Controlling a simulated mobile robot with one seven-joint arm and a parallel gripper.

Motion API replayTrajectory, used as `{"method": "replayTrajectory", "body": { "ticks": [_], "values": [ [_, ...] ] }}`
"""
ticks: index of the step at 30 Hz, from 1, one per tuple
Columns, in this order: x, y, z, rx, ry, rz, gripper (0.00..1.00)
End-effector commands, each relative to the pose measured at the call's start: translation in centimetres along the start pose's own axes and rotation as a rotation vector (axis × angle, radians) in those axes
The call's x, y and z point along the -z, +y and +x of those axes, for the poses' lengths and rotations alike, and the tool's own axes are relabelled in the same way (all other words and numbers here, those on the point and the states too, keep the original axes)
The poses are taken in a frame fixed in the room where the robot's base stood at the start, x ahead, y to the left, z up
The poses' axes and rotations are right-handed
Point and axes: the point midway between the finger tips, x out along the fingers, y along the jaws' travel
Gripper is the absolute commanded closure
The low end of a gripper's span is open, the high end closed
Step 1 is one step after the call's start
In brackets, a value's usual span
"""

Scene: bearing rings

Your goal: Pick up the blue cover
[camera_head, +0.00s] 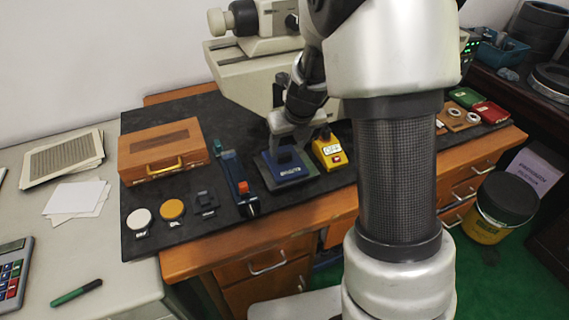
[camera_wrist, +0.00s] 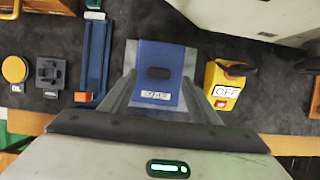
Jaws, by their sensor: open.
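The blue cover (camera_head: 290,172) lies on the dark mat in front of the microscope in the head view, with a white label on its near edge. In the wrist view the blue cover (camera_wrist: 160,72) shows a dark block on top and a label at its near end. My gripper (camera_head: 288,140) is right above it in the head view. In the wrist view the fingers of my gripper (camera_wrist: 160,100) are spread on either side of the cover, with nothing held. I cannot tell whether they touch it.
A yellow box (camera_head: 330,152) labelled OFF stands close right of the cover. A blue bar tool with a red block (camera_head: 243,187) lies to its left. A wooden case (camera_head: 162,150), round white and orange pieces lie further left. The microscope (camera_head: 245,75) stands behind.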

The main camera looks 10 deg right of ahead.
Motion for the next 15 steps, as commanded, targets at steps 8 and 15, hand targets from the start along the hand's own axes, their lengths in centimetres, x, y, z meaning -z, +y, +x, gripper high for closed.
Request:
{"method": "replayTrajectory", "body": {
  "ticks": [8,15],
  "values": [
    [0.3,0.1,4.1,0.000,0.002,0.000,0.44],
    [0.3,0.1,4.4,0.000,0.001,-0.001,0.44]
  ]
}}
